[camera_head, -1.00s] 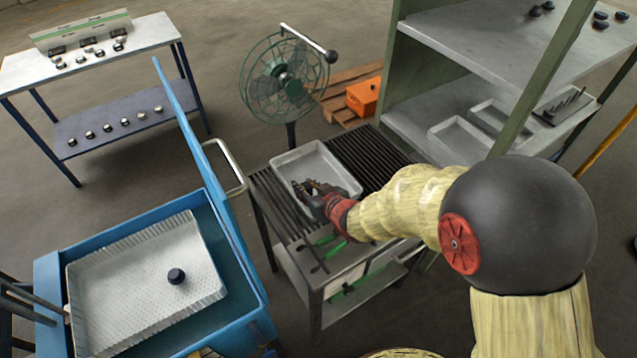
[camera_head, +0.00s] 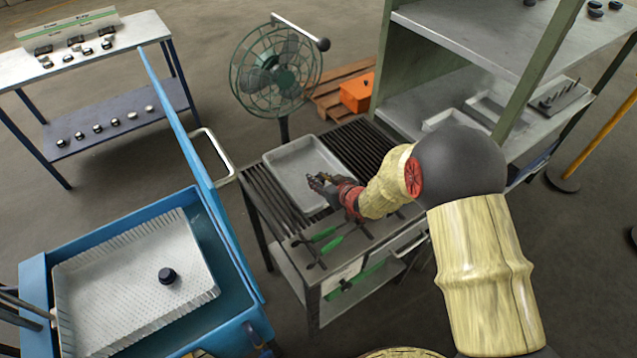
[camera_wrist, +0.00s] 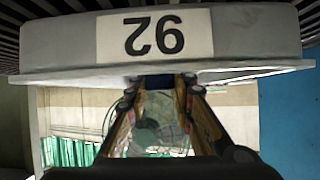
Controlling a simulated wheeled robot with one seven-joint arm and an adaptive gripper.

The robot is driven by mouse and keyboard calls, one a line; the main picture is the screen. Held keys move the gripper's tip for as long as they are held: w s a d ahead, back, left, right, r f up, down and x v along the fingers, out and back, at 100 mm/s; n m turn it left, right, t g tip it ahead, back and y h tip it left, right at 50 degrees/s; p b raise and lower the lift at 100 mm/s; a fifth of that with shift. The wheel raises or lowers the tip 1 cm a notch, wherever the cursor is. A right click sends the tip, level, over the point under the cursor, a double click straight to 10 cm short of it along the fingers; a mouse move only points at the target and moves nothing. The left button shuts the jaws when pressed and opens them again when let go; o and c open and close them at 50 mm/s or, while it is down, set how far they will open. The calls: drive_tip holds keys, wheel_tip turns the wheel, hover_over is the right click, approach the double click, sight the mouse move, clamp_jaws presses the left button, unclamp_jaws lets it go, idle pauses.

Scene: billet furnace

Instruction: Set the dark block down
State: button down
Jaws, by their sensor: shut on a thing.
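My gripper (camera_head: 318,181) is over the near right part of a shallow grey metal tray (camera_head: 283,164) on the slatted table. In the wrist view my gripper (camera_wrist: 163,88) is shut on a dark block (camera_wrist: 160,79), of which only a small dark-blue part shows between the fingertips. The tray wall with an upside-down "92" label (camera_wrist: 155,35) is just beyond the fingertips. Most of the block is hidden, and I cannot tell whether it touches the tray.
The slatted table (camera_head: 264,187) has green-handled tools (camera_head: 325,235) on its near edge. A fan (camera_head: 275,70) stands behind it. A blue tank (camera_head: 40,275) at left holds a perforated basket with another dark round piece (camera_head: 167,276). A shelf rack (camera_head: 460,45) stands at right.

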drive_tip(key=shift+f, duration=0.3)
drive_tip(key=shift+f, duration=0.15)
drive_tip(key=c, duration=1.5)
unclamp_jaws()
drive_tip(key=shift+c, duration=0.2)
